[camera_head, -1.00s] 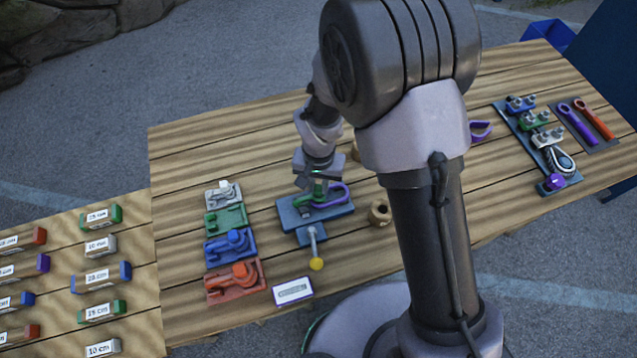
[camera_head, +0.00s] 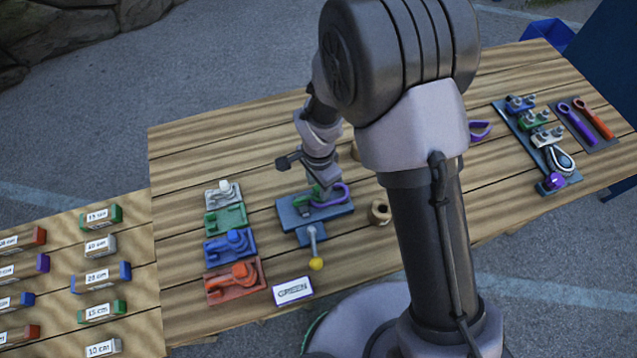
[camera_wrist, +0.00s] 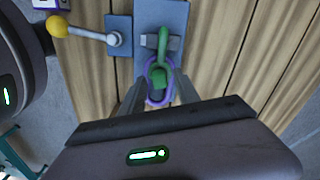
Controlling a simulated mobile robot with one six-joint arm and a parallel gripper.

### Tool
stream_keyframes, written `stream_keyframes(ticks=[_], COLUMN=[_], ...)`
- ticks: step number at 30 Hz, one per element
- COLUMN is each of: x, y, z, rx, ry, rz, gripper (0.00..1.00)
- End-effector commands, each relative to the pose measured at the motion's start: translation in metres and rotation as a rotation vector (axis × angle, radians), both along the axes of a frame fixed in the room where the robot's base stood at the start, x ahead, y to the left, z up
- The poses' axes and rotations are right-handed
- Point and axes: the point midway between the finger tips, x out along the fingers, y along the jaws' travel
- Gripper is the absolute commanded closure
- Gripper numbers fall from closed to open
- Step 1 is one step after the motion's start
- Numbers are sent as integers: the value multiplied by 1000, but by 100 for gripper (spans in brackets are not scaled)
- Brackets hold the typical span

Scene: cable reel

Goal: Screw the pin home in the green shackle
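The green shackle (camera_wrist: 161,55) stands at a grey block on the blue base plate (camera_wrist: 174,14), with a purple loop (camera_wrist: 157,99) through it. In the head view the green shackle (camera_head: 318,193) is partly hidden under my gripper (camera_head: 319,182). In the wrist view my gripper (camera_wrist: 161,72) is open, with one finger on each side of the shackle and loop. I cannot tell if either finger touches them. The pin cannot be made out clearly.
A lever with a yellow knob (camera_head: 316,264) juts from the plate's front. Coloured trays, including a blue tray (camera_head: 230,245), stand left. A wooden spool (camera_head: 380,212) stands close on the right.

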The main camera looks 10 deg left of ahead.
Motion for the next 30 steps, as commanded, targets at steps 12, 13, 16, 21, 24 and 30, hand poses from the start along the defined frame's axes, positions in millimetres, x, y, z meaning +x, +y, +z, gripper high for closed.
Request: stream_keyframes(ticks=[12,13,16,21,24,30], x=[0,0,0,0,0,0], y=[0,0,0,0,0,0], z=[14,18,30,46,46,45], rx=[1,1,0,0,-1,-1], ry=[-1,-1,0,0,1,1], rz=[1,1,1,1,1,14], gripper=[62,62,62,62,62,62])
